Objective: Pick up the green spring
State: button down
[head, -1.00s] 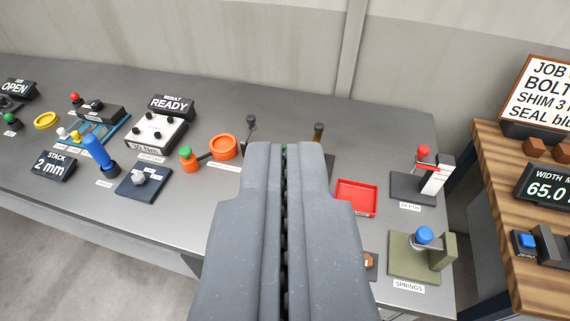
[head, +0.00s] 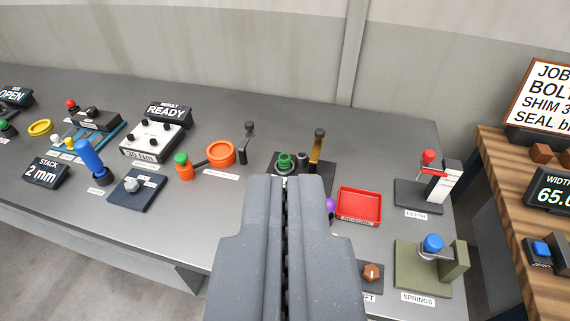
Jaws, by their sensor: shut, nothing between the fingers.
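A small green ringed piece (head: 285,161), which looks like the green spring, stands on a dark plate (head: 318,180) near the back of the grey bench. It is too small to make out its coils. My gripper (head: 287,180) is shut and empty, pointing away from the camera. In the picture its tips lie just below the green piece and cover the near part of the dark plate. I cannot tell how far apart they are in depth.
On the dark plate, a brass-coloured lever (head: 316,150) rises right of the green piece. A red tray (head: 359,206) and purple knob (head: 330,205) lie to the right. The olive SPRINGS stand (head: 412,282) has a blue knob. An orange ring (head: 220,153) lies left.

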aim_at(283, 162)
jog(key=z, duration=0.05)
jog(key=k, duration=0.5)
jog(key=z, duration=0.05)
jog(key=i, duration=1.45)
jog(key=z, duration=0.85)
